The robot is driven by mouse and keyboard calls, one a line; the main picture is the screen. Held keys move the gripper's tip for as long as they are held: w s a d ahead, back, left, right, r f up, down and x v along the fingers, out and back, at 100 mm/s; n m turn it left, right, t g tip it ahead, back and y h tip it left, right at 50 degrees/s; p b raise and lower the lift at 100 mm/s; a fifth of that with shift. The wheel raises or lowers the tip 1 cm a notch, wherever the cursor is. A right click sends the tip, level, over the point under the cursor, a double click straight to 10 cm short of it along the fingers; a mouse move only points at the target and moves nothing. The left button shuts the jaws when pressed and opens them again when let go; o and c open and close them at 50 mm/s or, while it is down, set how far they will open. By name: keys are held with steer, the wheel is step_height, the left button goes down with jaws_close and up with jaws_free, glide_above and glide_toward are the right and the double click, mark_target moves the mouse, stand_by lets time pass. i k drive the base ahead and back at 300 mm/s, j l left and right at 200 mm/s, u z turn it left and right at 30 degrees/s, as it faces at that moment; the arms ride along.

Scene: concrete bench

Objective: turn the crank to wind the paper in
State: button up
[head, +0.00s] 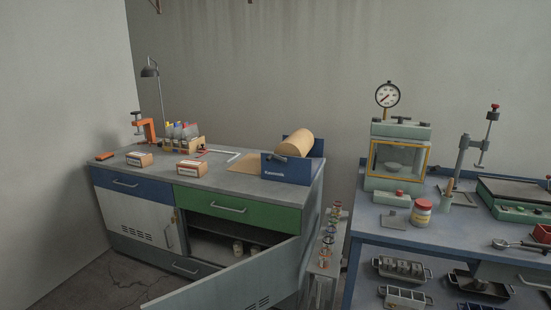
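A blue paper winder (287,169) stands at the right end of the grey bench top. A roll of brown paper (295,144) lies across it between its two blue end plates. A flat sheet of brown paper (246,165) lies on the bench to the left of the winder. A small grey piece, perhaps the crank (279,158), shows on the near plate; it is too small to tell its shape. My gripper is not in view.
The cabinet door (240,280) under the bench hangs open toward the front. Two small boxes (191,168) and a rack of coloured items (181,137) stand left on the bench. A narrow stand with jars (329,245) and a second, blue bench (390,229) are at right.

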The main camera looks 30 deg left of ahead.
mark_target(298, 143)
steer(key=i+u, duration=0.45)
steer(key=i, duration=0.25)
steer(key=i+l+u, duration=0.2)
steer(key=i+u, duration=0.3)
steer(key=i, duration=0.25)
steer(key=i+j+u, duration=0.15)
steer(key=u, duration=0.25)
steer(key=i+u, duration=0.6)
steer(key=u, duration=0.25)
steer(key=i+l+u, duration=0.1)
steer(key=i+u, duration=0.15)
steer(key=u, duration=0.2)
steer(key=i+j+u, duration=0.1)
steer(key=i+u, duration=0.65)
steer(key=i+z, duration=0.15)
steer(key=z, duration=0.25)
steer(key=i+z, duration=0.15)
steer(key=z, duration=0.3)
steer(key=i+j+z, duration=0.15)
steer(key=z, duration=2.1)
